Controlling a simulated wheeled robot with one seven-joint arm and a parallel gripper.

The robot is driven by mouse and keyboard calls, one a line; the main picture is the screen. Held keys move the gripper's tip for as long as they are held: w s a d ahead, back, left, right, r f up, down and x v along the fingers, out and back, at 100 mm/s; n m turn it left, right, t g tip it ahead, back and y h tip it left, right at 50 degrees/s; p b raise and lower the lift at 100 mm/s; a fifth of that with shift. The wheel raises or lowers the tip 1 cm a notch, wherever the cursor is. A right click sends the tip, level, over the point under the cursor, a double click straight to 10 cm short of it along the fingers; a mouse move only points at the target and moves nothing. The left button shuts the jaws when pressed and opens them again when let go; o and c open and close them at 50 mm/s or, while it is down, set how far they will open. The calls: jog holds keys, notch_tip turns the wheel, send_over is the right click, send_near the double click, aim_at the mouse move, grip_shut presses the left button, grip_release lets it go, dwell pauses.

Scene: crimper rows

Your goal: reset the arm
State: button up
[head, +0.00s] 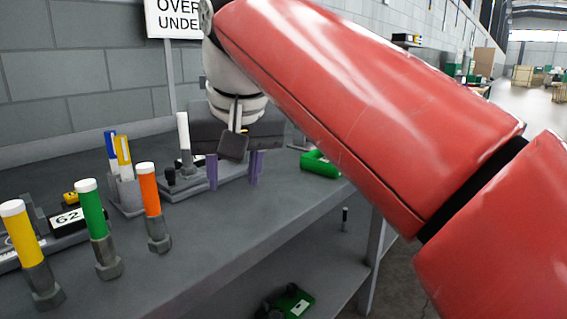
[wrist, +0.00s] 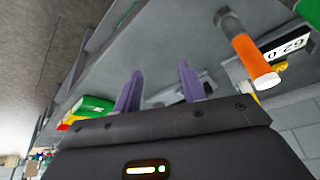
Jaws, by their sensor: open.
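My gripper (head: 234,170) hangs over the grey bench at the end of my red arm, its two purple fingers apart and nothing between them. In the wrist view my gripper (wrist: 160,85) also shows open and empty, with the fingers pointing up in the picture. In the head view the fingers overlap a grey device with a white-topped post (head: 183,131) behind them; whether they touch it I cannot tell. My arm's red links cover much of the right side of the head view.
Posts with yellow (head: 22,236), green (head: 93,211) and orange (head: 149,190) handles stand at the left of the bench (head: 230,235). A green object (head: 320,164) lies right of my gripper near the bench's edge. A lower shelf holds another green item (head: 290,302). Bare bench lies in front.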

jog(key=s+d+f+m, duration=0.2)
jog(key=s+d+f, duration=0.1)
jog(key=d+f, duration=0.9)
jog(key=s+d+f+m+h, duration=0.1)
jog(key=s+d+f, duration=0.3)
jog(key=f, duration=0.3)
jog(key=s+d+f+t, duration=0.1)
jog(key=s+d+f, duration=0.3)
jog(key=d+f, duration=0.2)
notch_tip(320, 180, down, 2)
jog(key=shift+s+d+f+m+h, duration=0.1)
jog(key=shift+s+d+m+h, duration=0.05)
jog(key=shift+s+m+h, duration=0.2)
jog(key=shift+c, duration=0.5)
